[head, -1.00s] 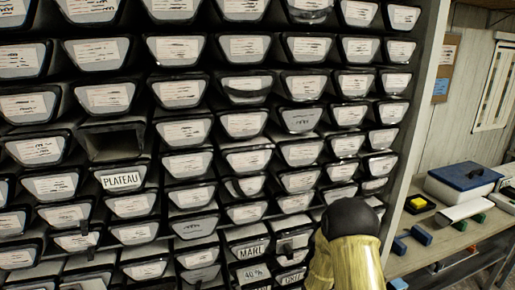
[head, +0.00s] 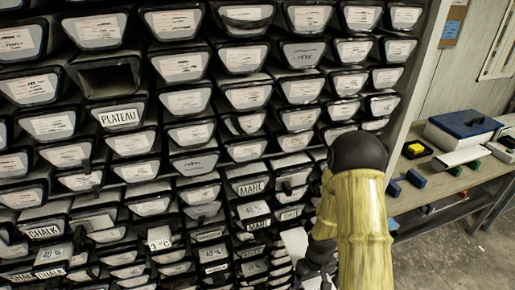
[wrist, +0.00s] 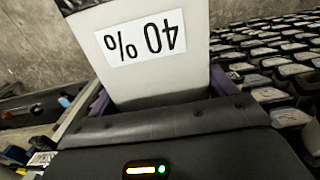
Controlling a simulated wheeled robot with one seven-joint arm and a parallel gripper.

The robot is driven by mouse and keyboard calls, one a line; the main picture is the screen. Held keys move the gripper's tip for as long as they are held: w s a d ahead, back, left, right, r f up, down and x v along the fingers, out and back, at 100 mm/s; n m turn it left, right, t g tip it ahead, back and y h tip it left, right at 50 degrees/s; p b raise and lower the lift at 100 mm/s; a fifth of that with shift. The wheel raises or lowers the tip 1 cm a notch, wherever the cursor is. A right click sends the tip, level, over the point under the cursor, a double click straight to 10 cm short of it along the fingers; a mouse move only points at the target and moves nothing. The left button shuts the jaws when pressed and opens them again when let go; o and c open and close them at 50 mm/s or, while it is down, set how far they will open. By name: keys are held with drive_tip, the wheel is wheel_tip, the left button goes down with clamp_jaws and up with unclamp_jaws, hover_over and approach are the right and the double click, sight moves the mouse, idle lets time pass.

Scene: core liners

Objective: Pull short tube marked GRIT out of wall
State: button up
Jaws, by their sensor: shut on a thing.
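My gripper (wrist: 160,95) is shut on a pale box-like tube (wrist: 190,75) with a white label reading "40 %", upside down in the wrist view. The jaws lie on both sides of it; its far end has a dark edge. No GRIT mark shows on the part I see. In the head view my gripper (head: 318,262) is low at the wall's right side, partly hidden by my yellow arm, with a pale surface (head: 296,242) beside it. A small label that may read GRIT (head: 290,214) is just above, too small to be sure.
One slot (head: 108,80) is empty. A bench (head: 425,185) with a blue-lidded box (head: 463,128) stands right; open floor lies below it.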

drive_tip(key=shift+s+d+r+b, duration=0.1)
drive_tip(key=shift+s+d+b, duration=0.2)
drive_tip(key=shift+s, duration=0.75)
drive_tip(key=shift+s+d+f+b, duration=0.15)
drive_tip(key=shift+s+d, duration=0.2)
drive_tip(key=shift+s, duration=0.7)
drive_tip(key=shift+s+d+r+b, duration=0.15)
drive_tip(key=shift+s+d+b, duration=0.15)
drive_tip(key=shift+s, duration=0.75)
drive_tip(key=shift+d, duration=0.1)
drive_tip(key=shift+r, duration=0.1)
